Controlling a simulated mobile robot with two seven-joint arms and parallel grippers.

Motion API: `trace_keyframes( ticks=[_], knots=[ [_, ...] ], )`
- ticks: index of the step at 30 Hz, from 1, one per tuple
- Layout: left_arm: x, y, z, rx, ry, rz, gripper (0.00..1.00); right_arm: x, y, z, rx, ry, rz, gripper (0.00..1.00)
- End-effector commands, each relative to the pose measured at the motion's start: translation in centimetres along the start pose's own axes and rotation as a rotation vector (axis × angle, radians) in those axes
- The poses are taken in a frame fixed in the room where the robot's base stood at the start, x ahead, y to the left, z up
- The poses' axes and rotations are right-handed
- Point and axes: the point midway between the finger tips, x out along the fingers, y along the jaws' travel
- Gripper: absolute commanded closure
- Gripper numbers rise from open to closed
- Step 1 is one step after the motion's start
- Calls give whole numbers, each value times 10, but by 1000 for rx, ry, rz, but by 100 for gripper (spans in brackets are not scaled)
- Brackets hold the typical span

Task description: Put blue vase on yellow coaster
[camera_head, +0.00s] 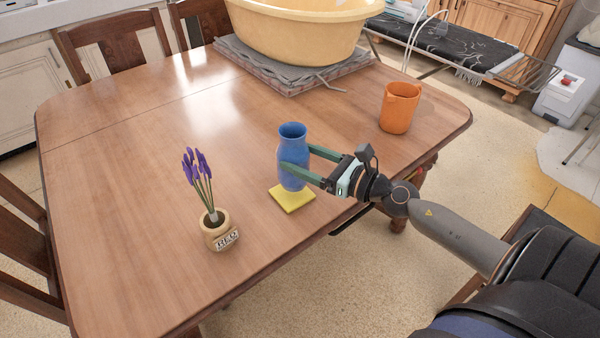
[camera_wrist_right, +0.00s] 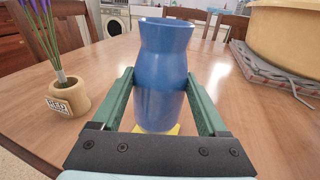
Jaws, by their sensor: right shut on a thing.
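The blue vase (camera_head: 292,150) is upright in the head view, between the fingers of my right gripper (camera_head: 300,160). That gripper is shut on the vase's sides. The yellow coaster (camera_head: 292,200) lies on the table directly below and around the vase's base. I cannot tell whether the base touches the coaster or hovers just above it. In the right wrist view the vase (camera_wrist_right: 162,75) fills the space between the green fingers, and a bit of yellow coaster (camera_wrist_right: 172,130) shows under it. My left gripper is not in view.
A small pot with purple flowers (camera_head: 218,232) stands left of the coaster. An orange mug (camera_head: 398,108) stands to the right. A large yellow basin (camera_head: 295,35) sits on folded cloth at the back. The wooden table (camera_head: 130,170) is clear at the left.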

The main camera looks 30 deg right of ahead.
Motion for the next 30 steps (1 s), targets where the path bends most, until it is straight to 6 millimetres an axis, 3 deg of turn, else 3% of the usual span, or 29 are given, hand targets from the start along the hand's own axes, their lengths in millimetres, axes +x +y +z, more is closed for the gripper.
trace_keyframes(
  ticks=[5,10,23,24,30],
  knots=[
    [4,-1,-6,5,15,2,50,9,-2,-9,1,-4,1,100],
    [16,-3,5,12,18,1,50,9,-1,-36,3,-2,0,100],
    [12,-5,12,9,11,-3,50,9,-1,-41,0,-3,1,100],
    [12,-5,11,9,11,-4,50,8,-1,-41,0,0,2,20],
    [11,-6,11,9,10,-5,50,8,-1,-41,1,1,2,0]
  ],
)
